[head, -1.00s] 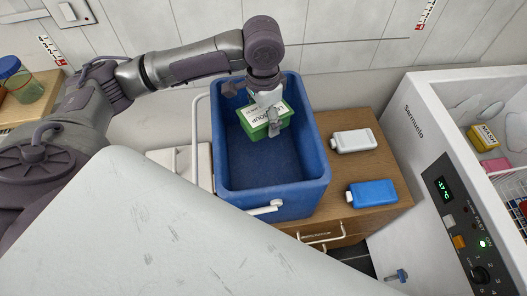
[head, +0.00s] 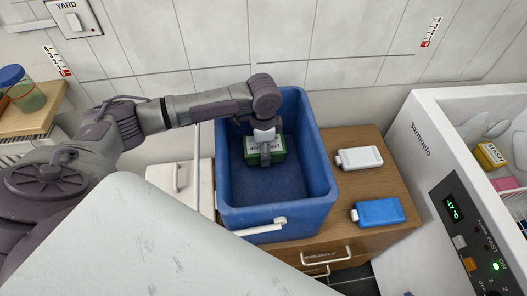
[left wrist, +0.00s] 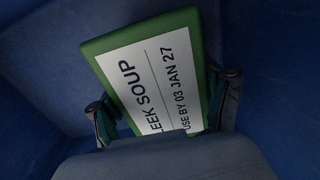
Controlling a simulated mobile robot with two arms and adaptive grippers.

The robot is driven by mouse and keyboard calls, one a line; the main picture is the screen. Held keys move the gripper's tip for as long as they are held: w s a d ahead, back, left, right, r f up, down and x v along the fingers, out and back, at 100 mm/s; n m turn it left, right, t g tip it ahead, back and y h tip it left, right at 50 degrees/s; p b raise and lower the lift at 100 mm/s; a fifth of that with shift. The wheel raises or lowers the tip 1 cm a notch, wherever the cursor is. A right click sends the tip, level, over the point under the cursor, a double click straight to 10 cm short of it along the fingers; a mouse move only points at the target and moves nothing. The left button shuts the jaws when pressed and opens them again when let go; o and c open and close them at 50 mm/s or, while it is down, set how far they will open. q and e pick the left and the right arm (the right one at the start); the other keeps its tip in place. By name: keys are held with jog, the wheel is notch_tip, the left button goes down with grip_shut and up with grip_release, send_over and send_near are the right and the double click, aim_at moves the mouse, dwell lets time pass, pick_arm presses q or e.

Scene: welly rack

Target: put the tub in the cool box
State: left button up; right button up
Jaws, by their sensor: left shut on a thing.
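The tub is green with a white label (left wrist: 155,80) reading "LEEK SOUP, USE BY 03 JAN 27" in the left wrist view. In the head view the tub (head: 278,150) is inside the blue cool box (head: 277,218), toward its far end. My left gripper (head: 266,155) reaches down into the box from above and is shut on the tub. Its two fingers show on either side of the tub in the left wrist view (left wrist: 168,108). Whether the tub touches the box floor I cannot tell. My right gripper is not in view.
The cool box stands open on a wooden cabinet (head: 385,180), its handle folded at the front. A white bottle (head: 360,158) and a blue bottle (head: 379,212) lie right of it. An open chest freezer (head: 437,165) stands further right. A white lid-like panel (head: 160,245) fills the lower left.

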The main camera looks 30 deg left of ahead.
pick_arm(q)
jog(key=shift+f, duration=0.7)
jog(key=shift+f, duration=0.1)
jog(key=o, duration=1.5)
notch_tip(320, 180, up, 12)
jog(key=shift+r+p, duration=0.1)
jog(key=shift+p, duration=0.45)
